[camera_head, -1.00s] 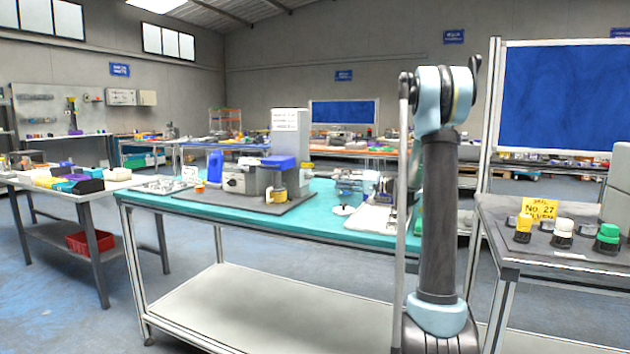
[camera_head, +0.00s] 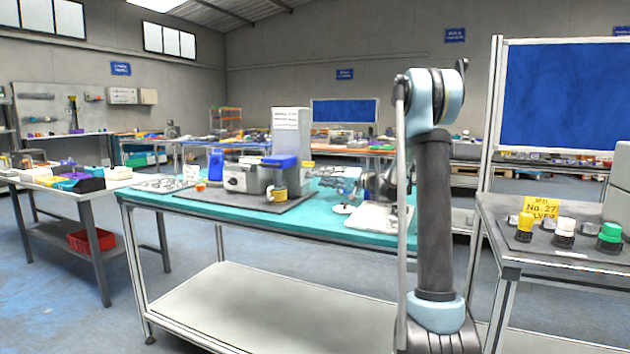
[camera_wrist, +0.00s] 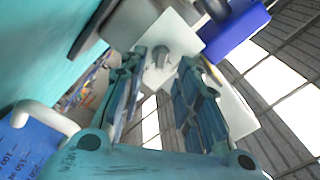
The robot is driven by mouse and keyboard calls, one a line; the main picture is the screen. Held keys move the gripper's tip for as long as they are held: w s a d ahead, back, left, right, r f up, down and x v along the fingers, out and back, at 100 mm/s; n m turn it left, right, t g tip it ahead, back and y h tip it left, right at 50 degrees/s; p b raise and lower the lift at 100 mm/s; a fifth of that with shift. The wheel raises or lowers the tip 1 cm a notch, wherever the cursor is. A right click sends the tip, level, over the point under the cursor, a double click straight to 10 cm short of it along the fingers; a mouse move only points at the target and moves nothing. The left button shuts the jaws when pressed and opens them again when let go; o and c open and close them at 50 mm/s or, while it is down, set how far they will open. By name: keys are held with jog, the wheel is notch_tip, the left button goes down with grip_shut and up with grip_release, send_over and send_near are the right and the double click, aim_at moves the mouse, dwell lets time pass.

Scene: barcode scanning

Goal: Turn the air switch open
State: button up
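A pale box (camera_wrist: 190,38) with a grey knob-like part (camera_wrist: 160,54) shows ahead of my fingers in the wrist view; this looks like the air switch. My gripper (camera_wrist: 165,72) is open, with its two fingers on either side of the line to the knob. The gap between them looks empty, and I cannot tell whether they touch the knob. In the head view my gripper (camera_head: 338,180) is above the right half of the teal table. A light grey box with a dark knob (camera_head: 233,182) stands farther left on that table; I cannot tell whether it is the same part.
The teal table (camera_head: 190,208) also bears a blue container (camera_head: 216,165), a blue-topped unit (camera_head: 280,162) and a tall pale box (camera_head: 290,133). A side table (camera_head: 495,240) with coloured buttons stands at right. Clear teal surface runs along the front edge.

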aim_at(313, 176)
jog(key=shift+x, duration=2.3)
